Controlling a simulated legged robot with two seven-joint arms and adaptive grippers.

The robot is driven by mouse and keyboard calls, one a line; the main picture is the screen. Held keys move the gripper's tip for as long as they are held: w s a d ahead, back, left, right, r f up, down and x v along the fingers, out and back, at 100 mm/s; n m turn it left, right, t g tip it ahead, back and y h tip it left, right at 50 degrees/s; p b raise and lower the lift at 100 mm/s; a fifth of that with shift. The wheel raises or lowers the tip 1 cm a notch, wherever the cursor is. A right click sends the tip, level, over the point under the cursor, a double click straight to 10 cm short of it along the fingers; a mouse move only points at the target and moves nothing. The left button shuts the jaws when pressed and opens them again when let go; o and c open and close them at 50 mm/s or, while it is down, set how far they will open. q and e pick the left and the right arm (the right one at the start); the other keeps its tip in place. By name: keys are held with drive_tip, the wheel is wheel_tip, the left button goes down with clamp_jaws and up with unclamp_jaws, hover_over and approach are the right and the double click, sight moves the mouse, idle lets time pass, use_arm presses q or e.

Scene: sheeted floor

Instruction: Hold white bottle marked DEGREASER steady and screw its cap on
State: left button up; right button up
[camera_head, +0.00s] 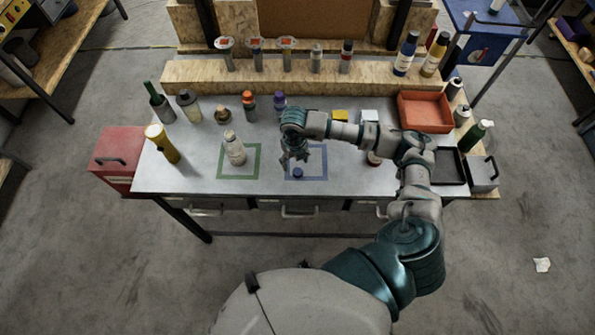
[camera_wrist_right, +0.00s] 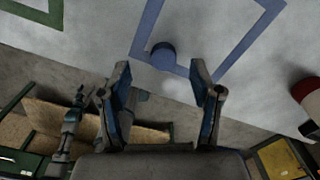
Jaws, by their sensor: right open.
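A white bottle (camera_head: 234,148) stands upright inside the green square outline on the table in the head view; its label is too small to read. A small dark blue cap (camera_head: 297,173) lies inside the blue square outline. It also shows in the right wrist view (camera_wrist_right: 163,56), beyond the fingertips. My right gripper (camera_head: 294,160) is above the blue square, just above the cap and apart from it. In the right wrist view its two fingers (camera_wrist_right: 163,75) are spread with nothing between them. My left gripper is not in view.
The table (camera_head: 190,183) has bare space around both squares. A yellow bottle (camera_head: 162,144) stands at the left and several bottles line the back. An orange tray (camera_head: 425,112) and a black tray (camera_head: 449,181) are at the right. A red box (camera_head: 113,158) is beside the left edge.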

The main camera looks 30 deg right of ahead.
sight(297, 170)
drive_tip(key=f, duration=0.5)
drive_tip(key=shift+s+d+p, duration=0.2)
drive_tip(key=shift+s+p, duration=0.2)
drive_tip(key=c, duration=0.8)
